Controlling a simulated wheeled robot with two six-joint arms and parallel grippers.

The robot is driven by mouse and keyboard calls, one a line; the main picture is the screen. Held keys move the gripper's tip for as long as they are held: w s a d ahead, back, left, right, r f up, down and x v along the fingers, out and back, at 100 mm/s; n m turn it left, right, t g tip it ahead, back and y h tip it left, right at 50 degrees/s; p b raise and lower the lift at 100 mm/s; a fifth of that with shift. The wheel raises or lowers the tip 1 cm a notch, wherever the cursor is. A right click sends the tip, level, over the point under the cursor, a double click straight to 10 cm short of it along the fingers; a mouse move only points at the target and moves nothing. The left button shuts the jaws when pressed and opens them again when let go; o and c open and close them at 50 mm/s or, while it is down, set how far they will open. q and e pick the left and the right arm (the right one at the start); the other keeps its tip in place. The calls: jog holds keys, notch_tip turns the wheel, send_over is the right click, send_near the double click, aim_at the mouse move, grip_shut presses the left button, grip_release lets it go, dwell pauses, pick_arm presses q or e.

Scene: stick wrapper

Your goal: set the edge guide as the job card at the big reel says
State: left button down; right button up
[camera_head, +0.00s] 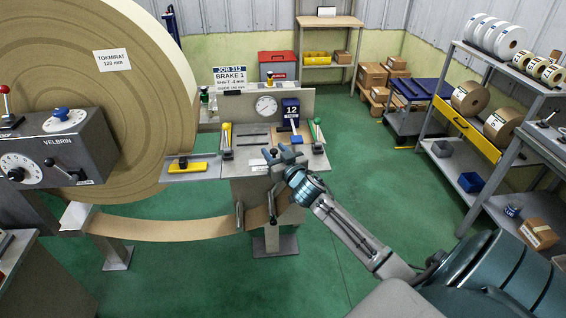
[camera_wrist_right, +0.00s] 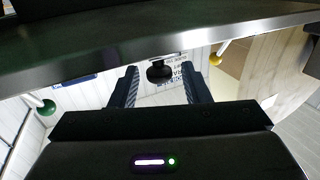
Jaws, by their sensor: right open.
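The job card (camera_head: 231,78) stands beside the big tan reel (camera_head: 95,110) and reads JOB 312, BRAKE 1, SHIFT -4 mm; its lowest line is partly hidden. A grey stand (camera_head: 253,108) in the middle carries a round dial gauge (camera_head: 265,105) and a blue sign marked 12 (camera_head: 290,112). I cannot tell which part is the edge guide. My right gripper (camera_head: 280,153) is open at the stand's front edge. In the right wrist view, a black knob (camera_wrist_right: 159,72) shows between its spread fingers, with no clear contact. My left gripper is out of view.
A tan web (camera_head: 165,228) runs low from the reel to the stand. A grey control box (camera_head: 62,147) is at left. Shelves with rolls (camera_head: 470,98) stand at right. Green- and yellow-tipped levers (camera_head: 316,130) (camera_head: 227,136) rise from the stand. Green floor is clear between.

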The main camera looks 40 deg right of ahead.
jog(key=s+a+b, duration=0.1)
jog(key=s+b, duration=0.3)
jog(key=s, duration=0.5)
jog(key=shift+s+a, duration=0.25)
jog(key=shift+s, duration=0.05)
jog(key=shift+f, duration=0.1)
